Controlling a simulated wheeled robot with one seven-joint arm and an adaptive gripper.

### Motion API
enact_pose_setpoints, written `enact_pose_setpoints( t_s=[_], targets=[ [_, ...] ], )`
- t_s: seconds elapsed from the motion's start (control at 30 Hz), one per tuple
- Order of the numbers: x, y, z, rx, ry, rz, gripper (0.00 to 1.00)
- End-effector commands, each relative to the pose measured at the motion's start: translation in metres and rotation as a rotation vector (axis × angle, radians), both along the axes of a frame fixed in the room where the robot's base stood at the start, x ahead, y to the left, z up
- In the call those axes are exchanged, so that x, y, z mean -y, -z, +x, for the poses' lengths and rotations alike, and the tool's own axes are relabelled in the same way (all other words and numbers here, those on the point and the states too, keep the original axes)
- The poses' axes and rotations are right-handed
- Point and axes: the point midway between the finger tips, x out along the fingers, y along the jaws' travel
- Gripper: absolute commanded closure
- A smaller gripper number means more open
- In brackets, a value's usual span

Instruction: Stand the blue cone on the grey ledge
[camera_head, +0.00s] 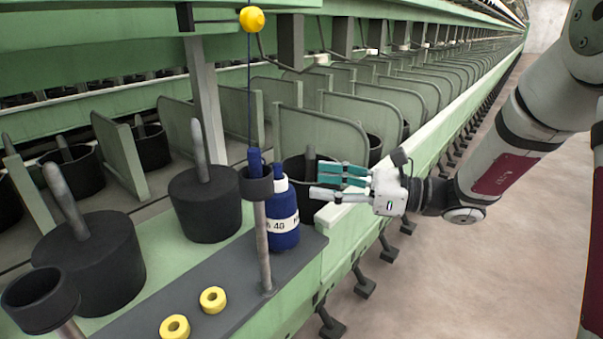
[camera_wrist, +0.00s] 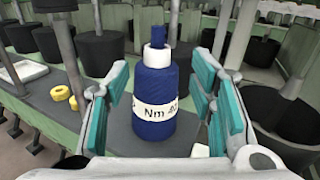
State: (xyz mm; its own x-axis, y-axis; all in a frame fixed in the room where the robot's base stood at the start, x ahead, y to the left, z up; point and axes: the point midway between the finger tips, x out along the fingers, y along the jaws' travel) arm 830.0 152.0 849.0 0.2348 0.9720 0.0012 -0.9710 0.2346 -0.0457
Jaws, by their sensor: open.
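The blue cone (camera_head: 283,222) has a white neck and a white label band. It stands upright on the grey ledge (camera_head: 245,295), near its right end. My gripper (camera_head: 326,182) is just right of the cone, its teal-padded fingers open and pointing at it. In the wrist view the cone (camera_wrist: 155,90) shows ahead, between the spread fingers, with the grey ledge (camera_wrist: 122,140) under it. The fingers look apart from it. In the head view a thin post partly hides the cone's left side.
The post (camera_head: 263,245) carries a black cup (camera_head: 256,187) close beside the cone. Two yellow rings (camera_head: 213,299) (camera_head: 174,328) lie on the ledge to the left. A yellow ball (camera_head: 252,19) hangs above. Black bobbins (camera_head: 205,210) and green dividers (camera_head: 322,135) stand behind. The floor at right is clear.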

Motion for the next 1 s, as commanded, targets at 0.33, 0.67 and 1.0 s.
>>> enact_pose_setpoints(
  t_s=[0.33,0.67,1.0],
  targets=[
    [0.024,0.0,-0.006,-0.001,0.0,0.0,0.5],
    [0.009,-0.014,-0.039,0.073,-0.099,-0.084,0.5],
    [-0.004,-0.029,-0.199,0.444,-0.564,-0.525,0.5]
  ],
)
